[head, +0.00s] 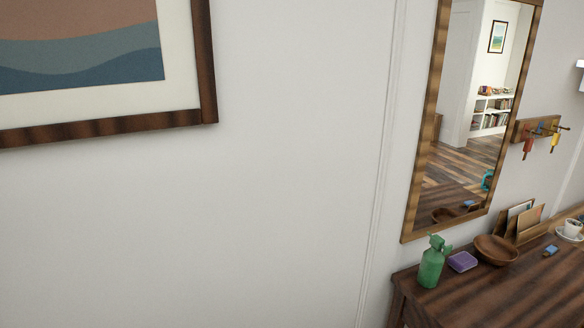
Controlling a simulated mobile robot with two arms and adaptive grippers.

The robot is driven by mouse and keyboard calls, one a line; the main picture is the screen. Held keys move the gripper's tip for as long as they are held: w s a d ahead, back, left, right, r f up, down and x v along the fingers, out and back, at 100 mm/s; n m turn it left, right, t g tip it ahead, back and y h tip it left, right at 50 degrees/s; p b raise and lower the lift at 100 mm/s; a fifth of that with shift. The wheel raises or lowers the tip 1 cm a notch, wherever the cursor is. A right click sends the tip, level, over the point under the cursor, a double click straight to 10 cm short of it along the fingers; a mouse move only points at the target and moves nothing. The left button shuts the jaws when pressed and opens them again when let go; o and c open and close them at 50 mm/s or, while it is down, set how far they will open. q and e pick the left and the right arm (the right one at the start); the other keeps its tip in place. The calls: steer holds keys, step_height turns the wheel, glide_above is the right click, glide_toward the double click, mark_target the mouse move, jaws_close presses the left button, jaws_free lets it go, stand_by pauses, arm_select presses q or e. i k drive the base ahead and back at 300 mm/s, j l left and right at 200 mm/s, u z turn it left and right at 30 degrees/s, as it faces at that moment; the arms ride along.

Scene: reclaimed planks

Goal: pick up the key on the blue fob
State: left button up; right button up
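A small blue item (550,251) lies on the dark wooden table (500,300) at the right; it may be the blue fob, but it is too small to make out a key. A wall key rack (523,131) hangs to the right of the mirror, with a red fob (528,146) and a yellow fob (555,141) on it. A bluish spot shows on the rack between them, too small to identify. Neither of my grippers is in view.
On the table stand a green spray bottle (431,262), a purple block (462,261), a wooden bowl (496,249), a letter holder (521,224) and a white cup (572,228) on a saucer. A tall mirror (465,110) hangs behind. The table's front area is clear.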

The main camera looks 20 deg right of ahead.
mark_target(550, 251)
steer(key=z, duration=2.2)
